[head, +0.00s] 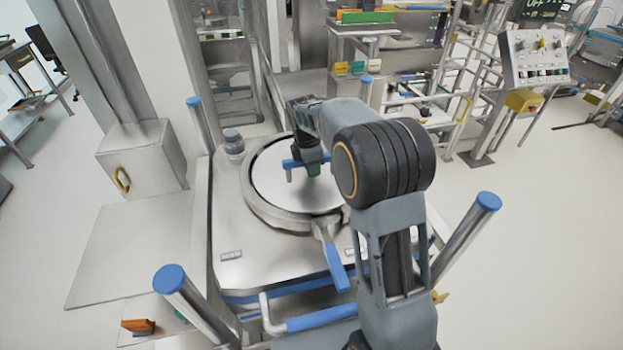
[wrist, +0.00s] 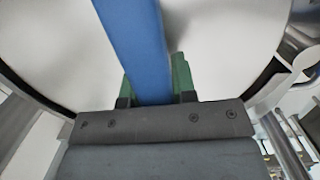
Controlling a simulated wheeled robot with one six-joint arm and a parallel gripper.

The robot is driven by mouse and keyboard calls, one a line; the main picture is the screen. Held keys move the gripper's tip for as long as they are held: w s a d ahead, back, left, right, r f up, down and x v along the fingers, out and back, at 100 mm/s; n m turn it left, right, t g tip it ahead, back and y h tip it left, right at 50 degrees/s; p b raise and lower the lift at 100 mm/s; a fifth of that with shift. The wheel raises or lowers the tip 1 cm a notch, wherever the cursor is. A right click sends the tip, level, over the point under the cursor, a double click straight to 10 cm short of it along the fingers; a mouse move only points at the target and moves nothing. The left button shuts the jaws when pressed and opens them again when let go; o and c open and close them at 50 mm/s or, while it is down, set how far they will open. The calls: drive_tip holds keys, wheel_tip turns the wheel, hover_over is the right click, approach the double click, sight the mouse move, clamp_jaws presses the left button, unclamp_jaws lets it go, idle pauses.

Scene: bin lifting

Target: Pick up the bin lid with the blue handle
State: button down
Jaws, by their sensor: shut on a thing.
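The bin lid (head: 275,185) is a round, pale metal disc on top of the steel bin (head: 225,225), inside a raised ring. In the wrist view the lid (wrist: 225,60) fills much of the picture, with a dark rim line at both sides. Its blue handle (head: 291,163) stands above the disc and is partly hidden by my arm. In the wrist view the blue handle (wrist: 138,45) runs down between the green fingers of my gripper (wrist: 155,88). My gripper (head: 313,168) is shut on the handle. I cannot tell whether the lid is raised off its seat.
A clamp lever with a blue grip (head: 336,268) juts from the ring's front. Blue-capped posts (head: 172,282) stand at the bin's corners, another at right (head: 485,205). A blue-sleeved bar (head: 320,318) crosses the front. A control panel (head: 535,55) stands at back right.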

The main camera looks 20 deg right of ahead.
idle(0.5)
drive_tip(key=shift+r, duration=0.1)
drive_tip(key=shift+r, duration=0.1)
drive_tip(key=shift+w+r, duration=0.15)
drive_tip(key=shift+r, duration=0.1)
wheel_tip(320, 180, up, 2)
drive_tip(key=shift+r, duration=0.15)
drive_tip(key=s+r+b, duration=0.4)
drive_tip(key=s+r, duration=0.6)
drive_tip(key=s, duration=0.4)
drive_tip(key=shift+d, duration=0.2)
drive_tip(key=shift+s+r, duration=0.1)
drive_tip(key=shift+r, duration=0.15)
